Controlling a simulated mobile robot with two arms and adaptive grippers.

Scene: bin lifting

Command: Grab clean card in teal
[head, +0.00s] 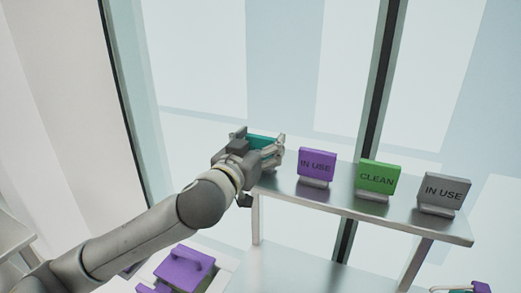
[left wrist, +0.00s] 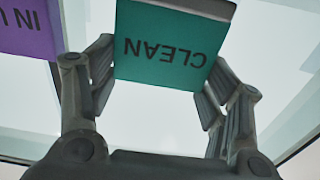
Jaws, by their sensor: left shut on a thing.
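The teal card (left wrist: 165,46) reads CLEAN, upside down in the left wrist view, between the two fingers of my left gripper (left wrist: 160,88). In the head view a teal strip of the card (head: 262,142) shows behind the fingers of my left gripper (head: 264,150), at the left end of the metal shelf. The gripper is shut on the card's sides. Its lower part is hidden in the head view, so I cannot tell whether it still touches the shelf. My right gripper is in neither view.
On the metal shelf (head: 345,205) stand a purple IN USE card (head: 316,166), a green CLEAN card (head: 377,177) and a grey IN USE card (head: 442,191), each in a holder. Purple bins (head: 184,268) sit below at the left. A glass wall is behind.

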